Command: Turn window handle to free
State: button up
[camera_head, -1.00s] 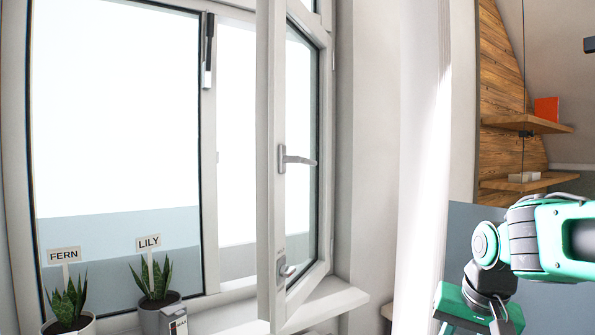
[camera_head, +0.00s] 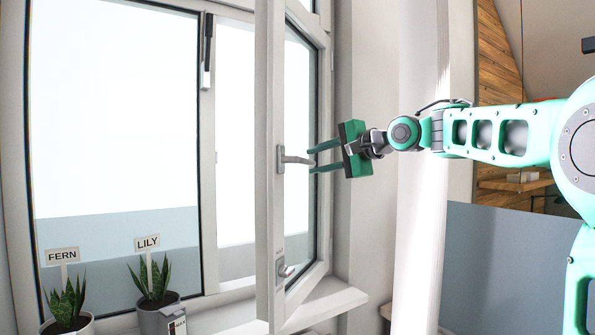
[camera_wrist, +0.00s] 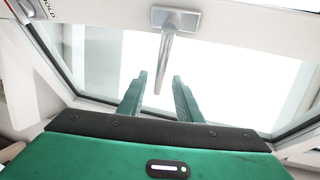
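The window sash (camera_head: 270,60) stands swung open into the room. Its grey handle (camera_head: 290,159) has a lever that points right, about level. My gripper (camera_head: 311,160) is open at the handle, with one finger above the lever and one below. In the wrist view the handle (camera_wrist: 170,50) hangs from its plate, and the lever's free end lies between the two fingertips of my gripper (camera_wrist: 159,76). Gaps show on both sides of it, so the fingers do not appear to press on it. A smaller lock (camera_head: 285,270) sits lower on the sash.
Potted plants labelled FERN (camera_head: 68,300) and LILY (camera_head: 154,278) stand at the lower left. The windowsill (camera_head: 325,302) runs under the sash. A white curtain (camera_head: 420,220) hangs behind my arm. Wooden shelves (camera_head: 515,184) are at the right.

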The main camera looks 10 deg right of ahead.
jog(key=x, duration=0.8)
grip_shut()
